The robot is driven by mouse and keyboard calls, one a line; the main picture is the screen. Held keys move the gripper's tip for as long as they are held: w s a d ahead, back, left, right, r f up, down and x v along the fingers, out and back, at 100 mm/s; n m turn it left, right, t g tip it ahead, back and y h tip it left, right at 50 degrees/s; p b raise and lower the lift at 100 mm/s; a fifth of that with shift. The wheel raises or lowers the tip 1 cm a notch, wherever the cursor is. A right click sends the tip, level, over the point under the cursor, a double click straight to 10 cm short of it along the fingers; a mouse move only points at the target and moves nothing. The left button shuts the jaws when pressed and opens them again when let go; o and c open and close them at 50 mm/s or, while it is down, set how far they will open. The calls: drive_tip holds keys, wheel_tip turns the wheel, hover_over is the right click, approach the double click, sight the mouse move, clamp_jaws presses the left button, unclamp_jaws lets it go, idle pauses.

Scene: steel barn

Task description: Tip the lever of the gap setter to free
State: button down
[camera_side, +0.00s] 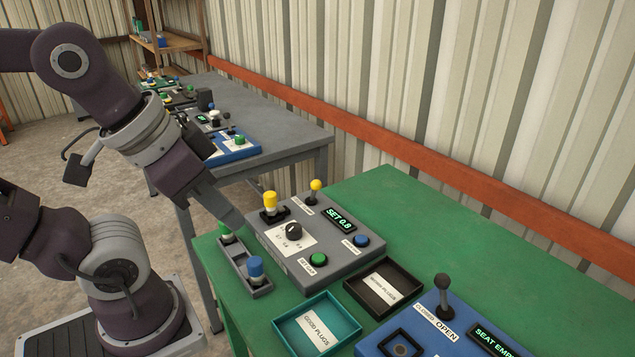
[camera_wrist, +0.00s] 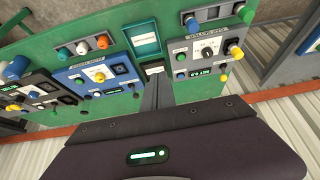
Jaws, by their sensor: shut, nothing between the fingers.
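The gap setter (camera_side: 340,262) is a grey box on the green bench, with a dial (camera_side: 293,231) and a display reading SET 0.8 (camera_side: 339,218). Its lever (camera_side: 315,186) has a yellow ball and stands nearly upright at the back edge; its label is too small to read. A yellow-topped piece (camera_side: 270,202) stands on the box's left end. My gripper (camera_side: 238,222) is shut and empty, left of the box by the small rack, apart from the lever. In the wrist view the shut fingers (camera_wrist: 156,84) point toward the bench, beside the gap setter (camera_wrist: 195,50).
A grey rack (camera_side: 246,270) with green and blue plugs stands left of the box. A teal tray (camera_side: 345,332) and a black tray (camera_side: 412,300) lie in front and right. A blue fixture (camera_side: 440,340) with a dark lever stands front right. The bench behind is clear.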

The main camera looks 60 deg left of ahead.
drive_tip(key=w+a+n, duration=0.3)
drive_tip(key=w+n, duration=0.5)
drive_tip(key=n+g+y, duration=0.2)
drive_tip(key=n+y, duration=0.1)
drive_tip(key=n, duration=1.4)
approach(314, 191)
drive_tip(key=s+d+r, duration=0.3)
drive_tip(key=s+d, duration=0.1)
drive_tip(key=s, duration=0.1)
drive_tip(key=x, duration=0.9)
drive_tip(key=shift+s+a+f, duration=0.1)
drive_tip(key=shift+a+f, duration=0.1)
drive_tip(key=shift+f, duration=0.05)
drive_tip(key=w+a, duration=0.2)
drive_tip(key=w, duration=0.1)
drive_tip(key=shift+w+a, duration=0.15)
drive_tip(key=shift+w, duration=0.1)
drive_tip(key=shift+h, duration=0.3)
